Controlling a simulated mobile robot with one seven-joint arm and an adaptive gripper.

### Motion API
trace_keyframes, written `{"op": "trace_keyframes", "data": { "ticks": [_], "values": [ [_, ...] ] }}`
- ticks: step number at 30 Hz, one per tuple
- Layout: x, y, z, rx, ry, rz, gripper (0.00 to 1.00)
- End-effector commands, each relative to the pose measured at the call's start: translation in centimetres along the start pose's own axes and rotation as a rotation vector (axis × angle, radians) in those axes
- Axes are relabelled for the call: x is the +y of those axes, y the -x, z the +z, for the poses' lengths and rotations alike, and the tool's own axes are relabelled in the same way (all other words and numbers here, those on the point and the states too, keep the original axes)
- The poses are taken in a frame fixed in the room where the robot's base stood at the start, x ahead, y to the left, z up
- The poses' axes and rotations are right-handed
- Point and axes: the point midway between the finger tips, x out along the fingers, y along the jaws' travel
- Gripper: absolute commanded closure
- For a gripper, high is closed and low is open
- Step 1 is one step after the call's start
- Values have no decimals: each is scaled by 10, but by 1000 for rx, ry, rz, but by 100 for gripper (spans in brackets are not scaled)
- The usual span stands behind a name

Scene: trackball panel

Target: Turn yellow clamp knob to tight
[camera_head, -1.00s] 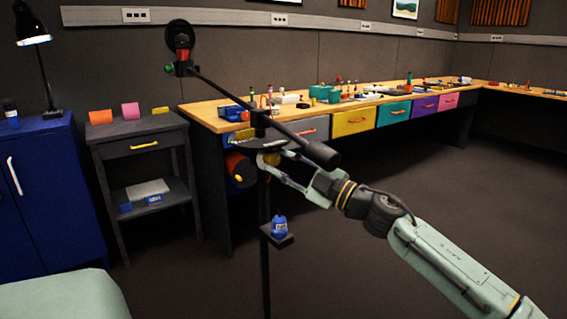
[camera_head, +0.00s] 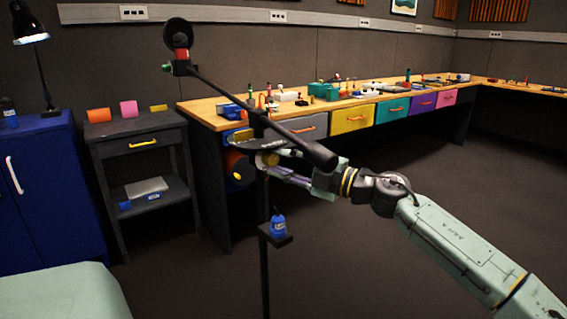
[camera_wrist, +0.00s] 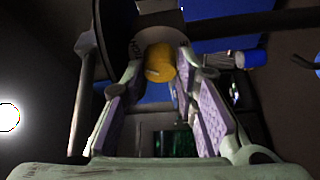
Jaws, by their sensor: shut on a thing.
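The yellow clamp knob (camera_head: 270,159) is on a black stand (camera_head: 264,220), just below a long slanting black boom (camera_head: 240,110). In the wrist view the yellow knob (camera_wrist: 161,62) sits between the tips of my two fingers (camera_wrist: 160,76), one on each side. The gripper is shut on the knob. A grey disc-shaped part lies behind the knob. The knob's turn angle cannot be read.
A small shelf on the stand holds a blue object (camera_head: 278,226). A long workbench (camera_head: 225,124) with coloured drawers and many small items stands behind. A dark side table (camera_head: 140,133) and blue cabinet (camera_head: 55,200) are at left. The floor at right is clear.

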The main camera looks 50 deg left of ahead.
Motion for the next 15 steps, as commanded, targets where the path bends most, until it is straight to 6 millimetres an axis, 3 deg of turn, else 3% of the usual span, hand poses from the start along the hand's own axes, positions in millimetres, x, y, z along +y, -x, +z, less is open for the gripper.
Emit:
{"op": "trace_keyframes", "data": {
  "ticks": [7,8,15],
  "values": [
    [0,0,0,0,0,0,100],
    [0,0,0,0,-1,0,71],
    [0,0,0,0,-1,0,55]
  ]
}}
